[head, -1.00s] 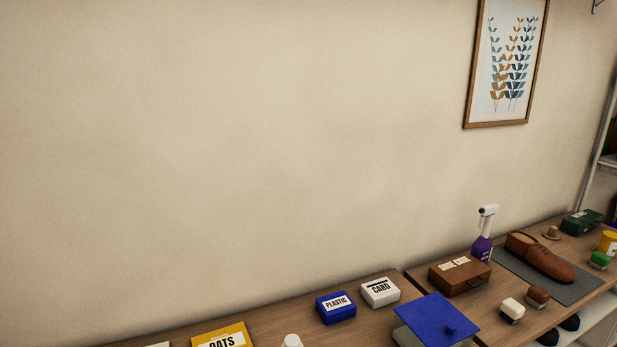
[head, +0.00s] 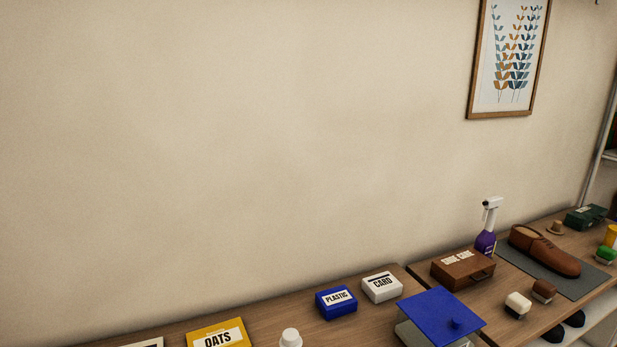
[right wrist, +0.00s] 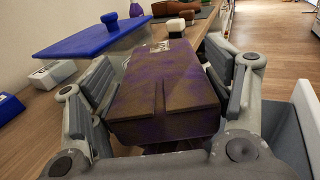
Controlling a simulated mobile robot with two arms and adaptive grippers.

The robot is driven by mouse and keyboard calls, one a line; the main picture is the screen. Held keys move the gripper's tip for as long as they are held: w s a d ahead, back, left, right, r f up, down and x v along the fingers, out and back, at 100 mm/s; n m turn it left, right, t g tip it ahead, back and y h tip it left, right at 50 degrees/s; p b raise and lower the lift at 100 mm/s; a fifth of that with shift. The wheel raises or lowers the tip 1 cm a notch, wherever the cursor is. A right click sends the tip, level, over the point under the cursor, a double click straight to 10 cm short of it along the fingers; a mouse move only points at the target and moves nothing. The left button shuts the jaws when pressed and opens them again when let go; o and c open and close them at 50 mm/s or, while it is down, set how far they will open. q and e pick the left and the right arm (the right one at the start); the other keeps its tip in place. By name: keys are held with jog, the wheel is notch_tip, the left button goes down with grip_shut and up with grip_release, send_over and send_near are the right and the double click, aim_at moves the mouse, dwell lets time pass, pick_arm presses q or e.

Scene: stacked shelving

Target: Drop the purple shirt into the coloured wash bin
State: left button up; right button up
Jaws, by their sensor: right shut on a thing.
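My right gripper (right wrist: 165,105) is shut on a folded, block-shaped purple thing with brown patches, taken to be the purple shirt (right wrist: 165,95). The shirt fills the middle of the right wrist view, with a finger against each side. I cannot make out the coloured wash bin in either view. Neither gripper shows in the head view.
A wooden worktop (head: 280,325) runs along the wall. On it are a box with a blue lid (head: 440,312), a blue PLASTIC box (head: 337,301), a white CARD box (head: 382,287), a brown case (head: 462,267), a purple spray bottle (head: 486,240) and a brown shoe (head: 545,252).

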jog(key=o, duration=1.2)
jog(key=shift+c, duration=0.2)
jog(key=v, duration=1.2)
